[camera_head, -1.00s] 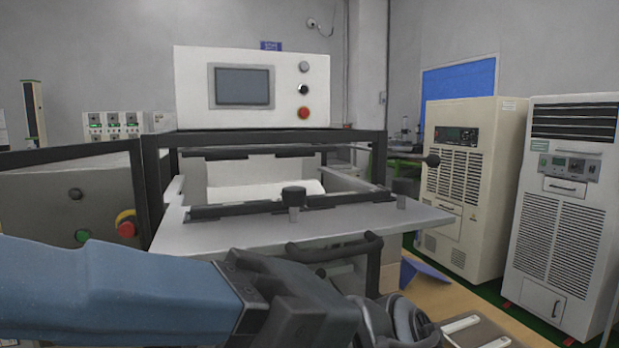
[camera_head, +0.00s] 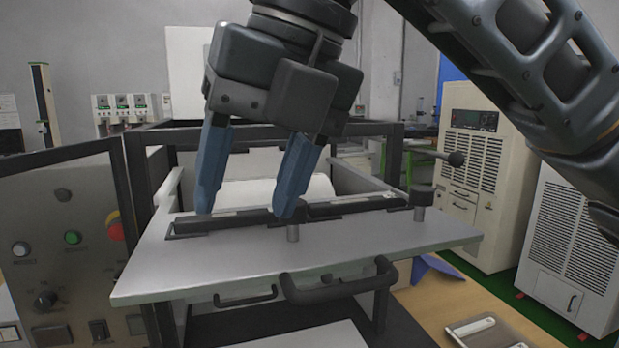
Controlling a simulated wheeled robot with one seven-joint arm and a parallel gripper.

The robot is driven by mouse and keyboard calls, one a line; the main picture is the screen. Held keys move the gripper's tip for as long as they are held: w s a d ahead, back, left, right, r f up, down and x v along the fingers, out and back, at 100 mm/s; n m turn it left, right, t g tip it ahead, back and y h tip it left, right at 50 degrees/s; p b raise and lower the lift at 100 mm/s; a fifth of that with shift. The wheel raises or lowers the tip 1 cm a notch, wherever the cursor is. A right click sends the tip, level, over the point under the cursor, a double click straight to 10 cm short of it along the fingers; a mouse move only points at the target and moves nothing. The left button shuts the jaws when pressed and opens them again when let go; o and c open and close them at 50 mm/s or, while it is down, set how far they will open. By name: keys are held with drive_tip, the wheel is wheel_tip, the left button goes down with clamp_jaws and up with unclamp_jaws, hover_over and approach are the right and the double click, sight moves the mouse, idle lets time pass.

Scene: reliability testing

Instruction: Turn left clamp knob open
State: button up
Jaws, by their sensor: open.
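My gripper (camera_head: 247,205) points down over the grey metal shelf, its two blue fingers spread apart. The left clamp knob's short metal post (camera_head: 293,233) shows just below the right fingertip. A dark clamp bar (camera_head: 350,208) runs along the shelf, partly behind the fingers. The right clamp knob (camera_head: 422,194) is dark, round-topped and upright on its own post, clear of my gripper.
The metal shelf (camera_head: 225,262) has black handles (camera_head: 340,287) on its front. A control panel with buttons (camera_head: 70,235) stands at left. A black ball-ended lever (camera_head: 456,158) sticks out at right. My arm covers the upper right. The shelf's front surface is clear.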

drive_tip(key=w+d+r+m+t+h, duration=0.2)
drive_tip(key=w+d+r+h, duration=0.1)
drive_tip(key=w+d+r, duration=0.1)
drive_tip(key=shift+w+p+x, duration=0.1)
drive_tip(key=shift+p+x, duration=0.4)
drive_tip(key=shift+x, duration=1.45)
drive_tip(key=shift+w+p+x, duration=0.15)
drive_tip(key=shift+p+x, duration=0.35)
drive_tip(key=shift+x, duration=1.4)
drive_tip(key=shift+a+r, duration=0.1)
drive_tip(key=shift+a, duration=0.1)
drive_tip(key=c, duration=1)
drive_tip(key=shift+c, duration=0.2)
drive_tip(key=shift+t, duration=0.3)
